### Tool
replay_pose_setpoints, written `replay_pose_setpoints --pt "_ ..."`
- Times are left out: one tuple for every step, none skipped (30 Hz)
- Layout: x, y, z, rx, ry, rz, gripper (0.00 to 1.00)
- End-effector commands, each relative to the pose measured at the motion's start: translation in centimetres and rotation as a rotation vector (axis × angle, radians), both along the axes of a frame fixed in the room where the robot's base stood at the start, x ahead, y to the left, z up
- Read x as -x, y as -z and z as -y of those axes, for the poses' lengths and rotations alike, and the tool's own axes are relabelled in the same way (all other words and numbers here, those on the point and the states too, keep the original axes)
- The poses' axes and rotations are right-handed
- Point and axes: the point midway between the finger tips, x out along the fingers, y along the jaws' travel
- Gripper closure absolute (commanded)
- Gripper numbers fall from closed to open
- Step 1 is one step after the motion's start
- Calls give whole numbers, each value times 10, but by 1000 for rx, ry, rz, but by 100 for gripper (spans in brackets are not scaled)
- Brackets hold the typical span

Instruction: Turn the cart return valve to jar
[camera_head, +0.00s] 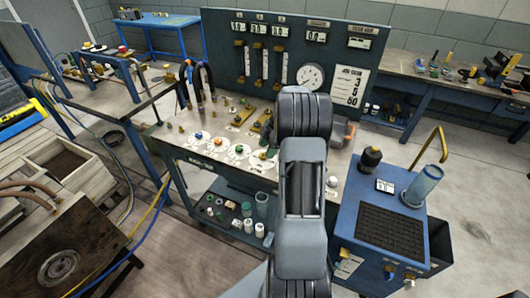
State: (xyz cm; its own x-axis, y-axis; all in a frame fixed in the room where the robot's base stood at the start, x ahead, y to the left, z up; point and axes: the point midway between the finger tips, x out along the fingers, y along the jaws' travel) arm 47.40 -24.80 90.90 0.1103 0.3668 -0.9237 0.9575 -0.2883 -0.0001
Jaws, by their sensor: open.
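The blue cart (345,220) stands at the right, beside the bench. On its top are a black round knob on a brass-coloured base (371,158), a small white label (384,185), and a clear bluish jar-like cylinder (422,186). Brass fittings (390,271) show low on the cart's front. I cannot tell which of these is the return valve, or how it is set; the label is too small to read. My arm rises through the middle of the view, left of the cart. My gripper does not show; it is probably hidden behind the arm.
The test bench (175,140) with a blue gauge panel (222,45) is behind my arm. A black ribbed mat (390,232) covers much of the cart top. A yellow handle (443,145) rises at its back right. Open floor (485,235) lies right of the cart.

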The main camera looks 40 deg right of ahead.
Motion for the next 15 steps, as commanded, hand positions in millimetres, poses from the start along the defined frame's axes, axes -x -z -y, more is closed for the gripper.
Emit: replay_pose_setpoints --pt "-1 6 -3 -1 -1 -1 40" --pt "-1 9 -4 -2 -1 -2 40" --pt "-1 12 -5 -1 -1 -2 40" --pt "-2 14 -6 0 0 -1 40" --pt "-2 16 -7 0 0 -1 40" --pt "-2 19 -8 0 0 -1 40" --pt "-3 20 -8 0 0 -1 40" --pt "-3 21 -9 0 0 0 40" --pt "-3 23 -9 0 1 0 40" --pt "-3 23 -9 0 1 0 40" --pt "-3 24 -10 0 1 0 40" --pt "-3 24 -10 0 1 0 40" --pt "-3 24 -10 0 1 0 40" --pt "-3 24 -10 0 1 0 40" --pt "-3 24 -10 0 1 0 40"
